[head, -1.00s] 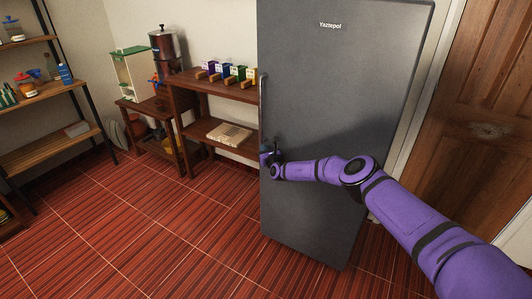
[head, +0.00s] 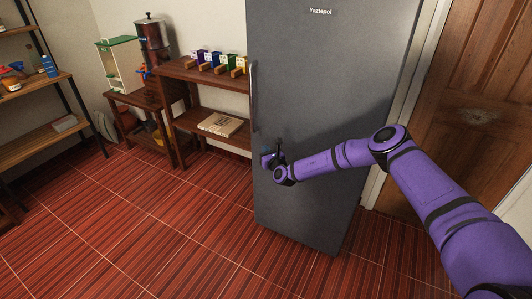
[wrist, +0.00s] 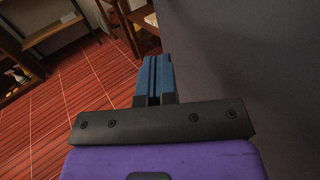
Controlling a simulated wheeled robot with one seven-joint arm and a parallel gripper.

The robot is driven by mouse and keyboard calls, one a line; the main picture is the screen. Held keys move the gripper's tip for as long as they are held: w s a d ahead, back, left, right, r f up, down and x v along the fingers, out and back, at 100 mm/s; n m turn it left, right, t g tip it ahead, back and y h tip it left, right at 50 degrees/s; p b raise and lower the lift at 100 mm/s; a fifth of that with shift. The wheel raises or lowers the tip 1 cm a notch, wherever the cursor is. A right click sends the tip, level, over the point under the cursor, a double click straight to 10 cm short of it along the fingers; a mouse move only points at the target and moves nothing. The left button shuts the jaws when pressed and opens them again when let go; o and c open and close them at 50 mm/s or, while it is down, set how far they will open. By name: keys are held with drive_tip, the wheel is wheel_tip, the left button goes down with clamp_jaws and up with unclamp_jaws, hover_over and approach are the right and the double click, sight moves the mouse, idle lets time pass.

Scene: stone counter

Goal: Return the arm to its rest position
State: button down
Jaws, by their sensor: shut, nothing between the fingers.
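My purple arm reaches in from the lower right in the head view, its elbow bent. My gripper (head: 267,160) is at the lower left part of the grey fridge door, below the door's vertical handle (head: 254,96). In the wrist view my gripper (wrist: 154,78) shows two blue fingers pressed together, with nothing between them. The fridge (head: 310,75) is closed and its grey surface (wrist: 245,60) fills the right of the wrist view. I cannot tell whether the gripper touches the door.
A dark wooden shelf (head: 215,133) with small coloured boxes stands left of the fridge. A brown door (head: 470,110) is at the right. A shelf unit (head: 45,140) is at the far left. The red tiled floor (head: 150,225) is clear in front.

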drive_tip(key=s+a+r+n+g+y, duration=0.35)
drive_tip(key=r+n, duration=0.25)
drive_tip(key=r, duration=0.5)
drive_tip(key=s+a+r+n+g+y, duration=0.2)
drive_tip(key=r+n+y, duration=0.35)
drive_tip(key=r, duration=0.55)
drive_tip(key=s+d+r+n+g, duration=0.2)
drive_tip(key=s+r+n+g, duration=0.7)
drive_tip(key=s+r+n, duration=0.5)
drive_tip(key=s+d+r+n+h, duration=0.2)
drive_tip(key=s+d+r+h, duration=0.4)
drive_tip(key=s, duration=0.3)
drive_tip(key=s+d+r+n+h, duration=0.3)
drive_tip(key=s+d+r, duration=0.3)
drive_tip(key=s+d, duration=0.3)
drive_tip(key=s+d+r+t+h, duration=0.1)
drive_tip(key=s+d+h, duration=0.3)
drive_tip(key=s+d, duration=0.5)
drive_tip(key=s+d+r+t+h, duration=0.1)
drive_tip(key=s+d+t+h, duration=0.1)
drive_tip(key=s+d, duration=0.8)
drive_tip(key=s+h, duration=0.1)
drive_tip(key=s, duration=0.2)
drive_tip(key=shift+r+h, duration=0.25)
drive_tip(key=shift+h, duration=0.15)
drive_tip(key=shift+s+n+t, duration=0.1)
drive_tip(key=shift+n+t, duration=0.15)
